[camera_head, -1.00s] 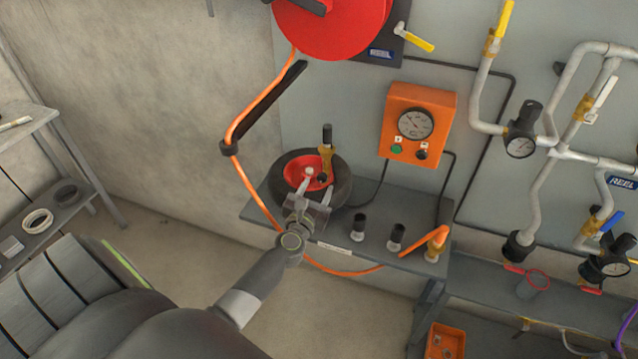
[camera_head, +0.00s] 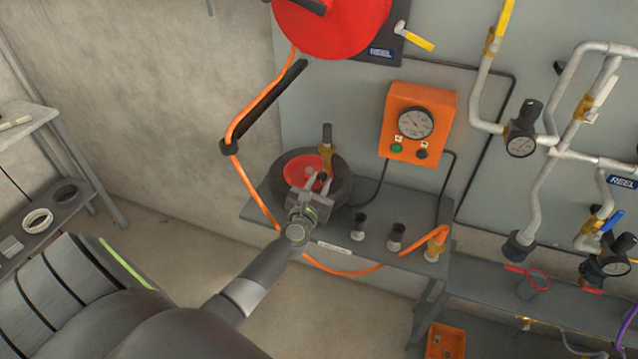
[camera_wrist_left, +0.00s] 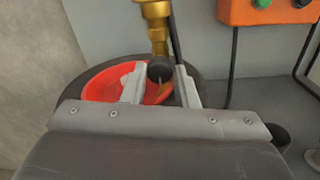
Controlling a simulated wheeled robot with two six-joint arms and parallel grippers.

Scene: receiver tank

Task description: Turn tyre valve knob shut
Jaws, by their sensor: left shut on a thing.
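The tyre (camera_head: 340,188) with its red hub (camera_head: 298,172) lies on the grey bench. A brass valve fitting (camera_head: 327,155) with a dark top stands over it; its brass part also shows in the wrist view (camera_wrist_left: 156,30). The dark round valve knob (camera_wrist_left: 160,70) sits at the lower end of the brass, over the red hub (camera_wrist_left: 105,84). My left gripper (camera_head: 318,180) reaches over the tyre from the front. In the wrist view its two pale fingers (camera_wrist_left: 160,78) are shut on the knob from both sides. The knob is mostly hidden in the head view. My right gripper is not in view.
An orange gauge box (camera_head: 443,97) hangs on the wall. Dark-topped fittings (camera_head: 397,236) and a brass coupling (camera_head: 436,246) stand on the bench to the right. An orange hose (camera_head: 245,180) runs beside the tyre from the red reel (camera_head: 335,25).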

